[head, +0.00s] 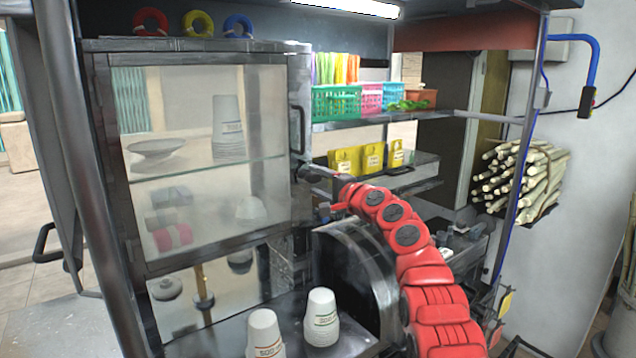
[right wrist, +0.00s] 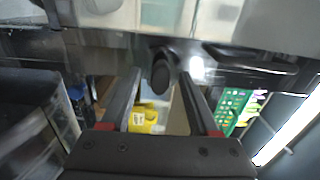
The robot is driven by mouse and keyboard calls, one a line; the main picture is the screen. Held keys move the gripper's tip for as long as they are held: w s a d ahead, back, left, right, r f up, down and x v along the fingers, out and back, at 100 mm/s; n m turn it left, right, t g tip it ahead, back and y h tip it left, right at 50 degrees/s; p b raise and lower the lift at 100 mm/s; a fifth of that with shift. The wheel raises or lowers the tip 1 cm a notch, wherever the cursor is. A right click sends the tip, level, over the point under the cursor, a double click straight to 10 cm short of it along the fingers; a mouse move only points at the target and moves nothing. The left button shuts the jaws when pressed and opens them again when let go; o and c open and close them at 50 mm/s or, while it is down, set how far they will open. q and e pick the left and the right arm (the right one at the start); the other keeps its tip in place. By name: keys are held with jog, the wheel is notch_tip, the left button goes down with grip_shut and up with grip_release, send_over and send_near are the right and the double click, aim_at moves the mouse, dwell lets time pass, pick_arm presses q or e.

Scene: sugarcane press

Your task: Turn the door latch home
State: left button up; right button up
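The glass-fronted cabinet door (head: 205,150) is closed or nearly closed against its frame. A dark rounded latch knob (right wrist: 160,76) sticks out from the dark door frame in the right wrist view. My right gripper (head: 312,170) is at the right edge of the door, below the vertical door handle (head: 297,128). In the right wrist view its two fingers (right wrist: 160,78) are spread, with the knob between their tips. I cannot tell whether either finger touches it. In the head view the gripper largely hides the latch. My left gripper is not in view.
Stacks of paper cups (head: 321,318) stand on the counter below the door. A dark rounded metal housing (head: 352,275) stands beside my right arm. Sugarcane bundles (head: 520,178) hang at the right.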

jog(key=shift+s+d+f+b, duration=0.2)
jog(key=shift+s+d+b, duration=0.2)
jog(key=shift+s+b, duration=0.25)
jog(key=b+v, duration=0.4)
jog(key=v, duration=1.2)
jog(key=shift+r, duration=0.25)
